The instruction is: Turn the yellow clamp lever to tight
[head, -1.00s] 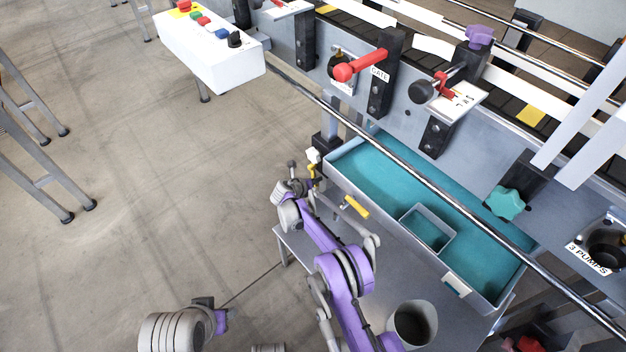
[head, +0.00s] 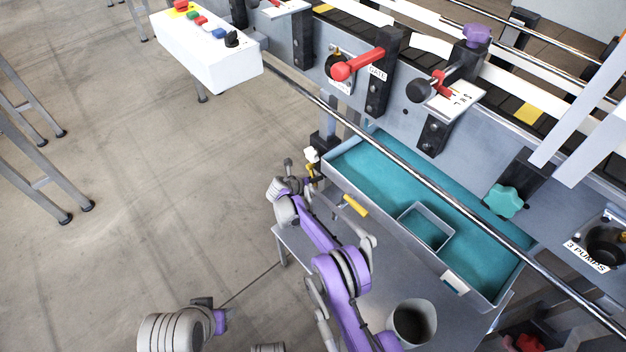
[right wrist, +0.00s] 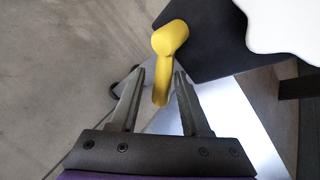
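The yellow clamp lever (right wrist: 166,65) fills the upper middle of the right wrist view. Its thick rounded end is ahead of the fingertips, and its narrow shank runs down between them. In the head view the lever (head: 310,170) is a small yellow piece below the left end of the teal tray. My right gripper (right wrist: 160,76) is open, with a finger on either side of the shank and a small gap showing on each side. In the head view my right gripper (head: 298,180) is small and partly hidden at the lever. My left arm shows at the bottom left; I make out no left fingers.
A black block (right wrist: 205,45) and a white knob (right wrist: 285,25) sit beside the lever. The teal-lined tray (head: 375,165) and a long rail (head: 400,160) lie to the right. A yellow handle (head: 355,206) and a grey cup (head: 412,322) are near my right arm. Open floor lies left.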

